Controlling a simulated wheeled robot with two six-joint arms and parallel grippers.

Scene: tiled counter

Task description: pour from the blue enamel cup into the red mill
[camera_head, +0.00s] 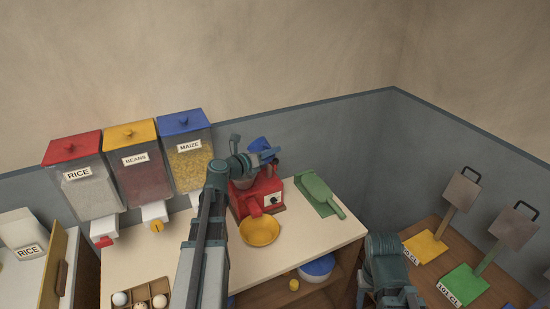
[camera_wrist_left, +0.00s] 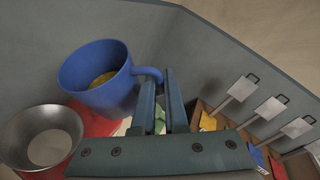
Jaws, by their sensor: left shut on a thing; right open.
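The blue enamel cup (camera_head: 262,146) is held in the air above the red mill (camera_head: 264,189). In the left wrist view the cup (camera_wrist_left: 113,98) shows its open mouth, with yellow contents (camera_wrist_left: 103,79) inside. My left gripper (camera_wrist_left: 163,100) is shut on the cup's handle; in the head view it (camera_head: 265,158) is partly hidden by my wrist. The mill's metal hopper (camera_wrist_left: 45,137) lies beside and below the cup in the left wrist view. I cannot tell how far the cup is tilted. My right arm shows at the lower right; its fingers are out of sight.
A yellow bowl (camera_head: 259,231) stands before the mill. Rice (camera_head: 88,190), beans (camera_head: 140,175) and maize (camera_head: 190,163) dispensers stand at left. An egg box (camera_head: 140,295) is at the front. Stands with coloured bases (camera_head: 464,284) are at right.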

